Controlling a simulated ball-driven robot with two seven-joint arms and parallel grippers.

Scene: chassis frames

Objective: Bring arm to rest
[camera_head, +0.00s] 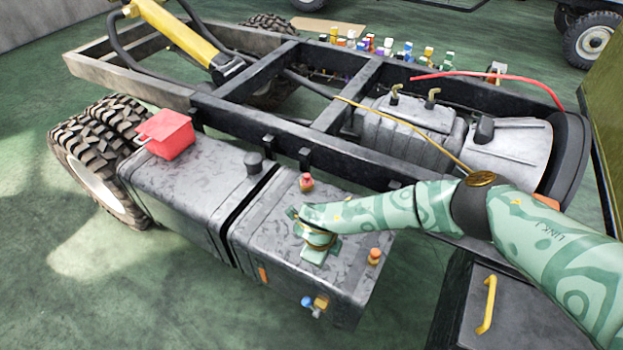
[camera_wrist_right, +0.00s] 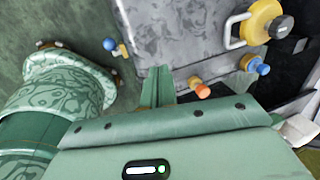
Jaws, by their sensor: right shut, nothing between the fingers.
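My right arm (camera_head: 540,235), pale green with darker patterns, reaches in from the right in the head view. Its gripper (camera_head: 318,252) hangs over the top of the nearer grey tank (camera_head: 262,232), between a red-orange cap (camera_head: 306,182) and an orange cap (camera_head: 374,257). In the right wrist view the green fingers (camera_wrist_right: 157,88) are together and hold nothing. They overlap the grey tank surface there, and I cannot tell whether they touch it. My left gripper is in neither view.
A dark chassis frame (camera_head: 335,112) runs behind the tanks. A red box (camera_head: 168,132) sits on the left tank (camera_head: 190,185). A yellow handle (camera_head: 488,304) is on a dark box below my arm. Small coloured items (camera_head: 385,47) line the far side. Green floor (camera_head: 120,290) is clear at front left.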

